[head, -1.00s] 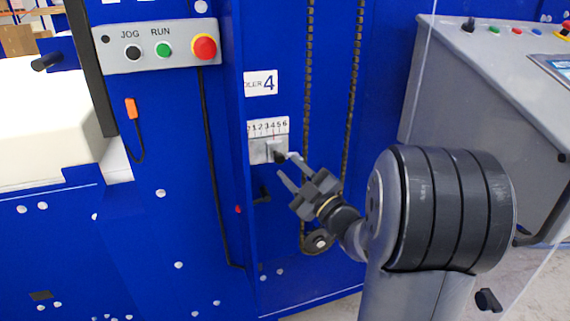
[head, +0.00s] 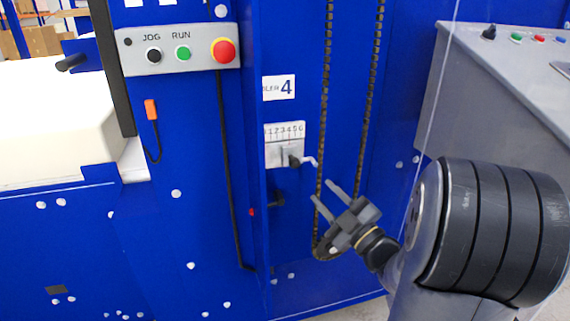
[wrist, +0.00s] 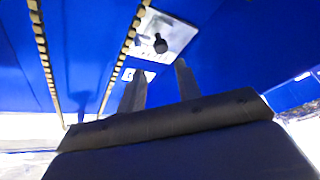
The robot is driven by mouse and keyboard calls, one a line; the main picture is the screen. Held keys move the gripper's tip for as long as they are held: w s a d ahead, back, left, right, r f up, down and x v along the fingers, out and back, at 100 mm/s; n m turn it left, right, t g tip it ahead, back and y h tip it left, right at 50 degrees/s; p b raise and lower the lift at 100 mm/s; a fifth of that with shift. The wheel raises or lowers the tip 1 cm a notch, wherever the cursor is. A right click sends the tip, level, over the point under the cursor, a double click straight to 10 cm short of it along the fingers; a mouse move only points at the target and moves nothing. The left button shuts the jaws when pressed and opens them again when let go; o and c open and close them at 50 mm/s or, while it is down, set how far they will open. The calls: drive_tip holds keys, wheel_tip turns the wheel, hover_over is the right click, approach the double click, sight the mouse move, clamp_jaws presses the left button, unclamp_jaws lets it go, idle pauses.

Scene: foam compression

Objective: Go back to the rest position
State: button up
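My gripper (head: 325,198) is open and empty in the head view, below and right of the scale plate (head: 284,153). It is apart from the plate and from the small lever (head: 304,162) on it. The plate carries a row of numbers and a dark knob. In the wrist view my two fingers (wrist: 160,85) are spread with nothing between them. The scale plate (wrist: 176,32) with its dark knob shows beyond them.
The blue machine has two chains (head: 323,100) running down beside the scale plate. A grey console (head: 500,90) stands at right.

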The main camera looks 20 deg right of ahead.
sight(295, 167)
drive_tip(key=x, duration=1)
drive_tip(key=shift+a, duration=0.15)
drive_tip(key=shift+w+a, duration=0.2)
drive_tip(key=shift+a, duration=0.1)
